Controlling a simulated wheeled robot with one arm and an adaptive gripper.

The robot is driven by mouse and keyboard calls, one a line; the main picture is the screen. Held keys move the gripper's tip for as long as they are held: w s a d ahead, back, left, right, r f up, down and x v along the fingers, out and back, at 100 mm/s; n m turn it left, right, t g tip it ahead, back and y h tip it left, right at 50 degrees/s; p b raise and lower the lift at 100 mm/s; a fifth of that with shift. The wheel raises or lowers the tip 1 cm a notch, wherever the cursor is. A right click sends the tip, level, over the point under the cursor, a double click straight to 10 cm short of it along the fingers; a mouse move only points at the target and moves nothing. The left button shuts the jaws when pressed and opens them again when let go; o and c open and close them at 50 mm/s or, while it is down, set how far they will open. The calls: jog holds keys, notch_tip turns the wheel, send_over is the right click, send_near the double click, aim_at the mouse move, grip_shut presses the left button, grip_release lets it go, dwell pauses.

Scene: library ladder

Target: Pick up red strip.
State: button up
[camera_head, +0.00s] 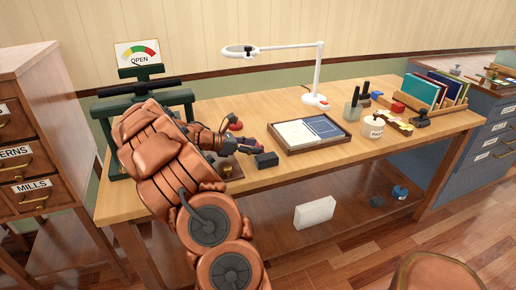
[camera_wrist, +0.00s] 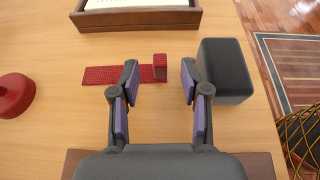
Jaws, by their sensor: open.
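The red strip (camera_wrist: 103,74) lies flat on the table in the wrist view, with a raised red block (camera_wrist: 160,66) at its right end. My gripper (camera_wrist: 159,78) is open over it, its two purple-padded fingers apart and the red block lying between the fingertips. The left finger covers part of the strip. I cannot tell the height of the fingertips above the table. In the head view my gripper (camera_head: 240,144) is over the left part of the wooden table, and I cannot make out the strip there.
A dark grey box (camera_wrist: 225,70) stands close to the right finger; it also shows in the head view (camera_head: 266,160). A wooden tray (camera_wrist: 185,19) lies beyond the strip. A red round object (camera_wrist: 14,95) stands at the left. A white lamp (camera_head: 316,99) stands farther back.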

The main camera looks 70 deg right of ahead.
jog(key=shift+x, duration=1.3)
grip_shut()
